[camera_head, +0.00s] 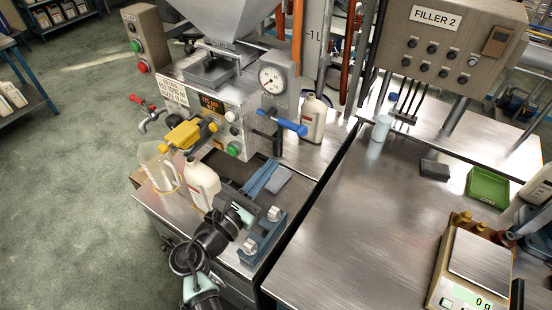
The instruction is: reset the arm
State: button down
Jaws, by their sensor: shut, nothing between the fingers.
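My gripper (238,213) is at the lower middle of the head view, at the end of my dark arm. It is shut and holds nothing. It is just right of a white bottle (202,184) on the filling machine's metal shelf and left of a blue fixture (261,240) with pale round knobs. The arm partly hides the bottle's lower part. I cannot tell whether the gripper touches either one.
A clear jug (158,168) stands left of the bottle, under the yellow-handled nozzle (188,133). A blue-handled lever (284,124) juts out above the shelf. Right, a metal table (350,235) holds a scale (468,270) and a green tray (487,188). Its middle is clear.

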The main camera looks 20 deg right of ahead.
jog(key=b+v, duration=0.1)
jog(key=v, duration=0.5)
jog(key=w+a+r+m+t+y+b, duration=0.1)
jog(key=w+r+m+t+y, duration=0.2)
jog(key=r+m, duration=0.55)
jog(key=w+a+r+m+t+y, duration=0.1)
jog(key=w+r+m+t+y, duration=0.4)
jog(key=r, duration=0.7)
jog(key=s+a+r+m+t+y, duration=0.2)
jog(key=s+r+m, duration=0.1)
jog(key=s+r, duration=0.3)
jog(key=s+a+r+m+t+y, duration=0.1)
jog(key=s+r+m+t+y, duration=0.1)
jog(key=s+r, duration=0.4)
jog(key=s+a+r+m+t+y+b, duration=0.1)
jog(key=s+r+m+t, duration=0.3)
jog(key=r, duration=1)
jog(key=s+a+y, duration=0.1)
jog(key=s, duration=0.1)
jog(key=shift+s+a+y, duration=0.35)
jog(key=shift+s+y, duration=0.05)
